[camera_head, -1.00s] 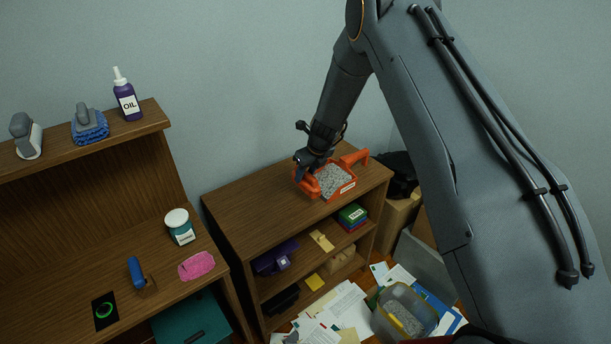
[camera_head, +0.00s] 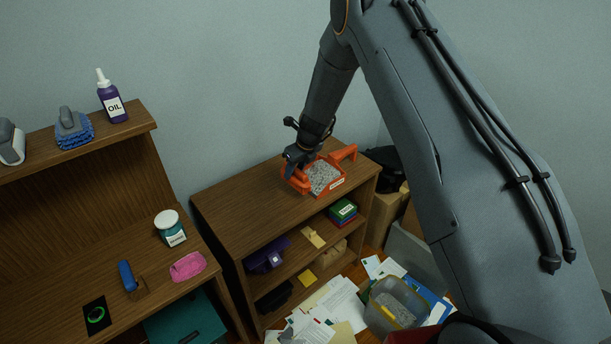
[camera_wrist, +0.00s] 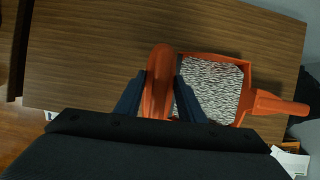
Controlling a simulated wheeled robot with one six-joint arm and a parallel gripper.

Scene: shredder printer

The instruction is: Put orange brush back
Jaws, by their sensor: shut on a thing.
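The orange brush (camera_wrist: 157,85) shows in the wrist view as a rounded orange bar, close beside the left edge of an orange dustpan (camera_wrist: 247,82). My gripper (camera_wrist: 163,84) is shut on it, with one dark finger on each side. In the head view my gripper (camera_head: 296,172) points down at the left end of the dustpan (camera_head: 336,184), on top of the low wooden shelf (camera_head: 240,204). The brush (camera_head: 299,184) is partly covered by my gripper there. The brush's underside is hidden, so I cannot tell whether it touches the shelf top.
The dustpan holds grey shreds and its handle points right. The shelf top left of the brush is clear. A taller wooden unit (camera_head: 60,205) at left carries an oil bottle (camera_head: 112,100) and a blue brush (camera_head: 74,130). A grey bin (camera_head: 397,306) and papers lie on the floor.

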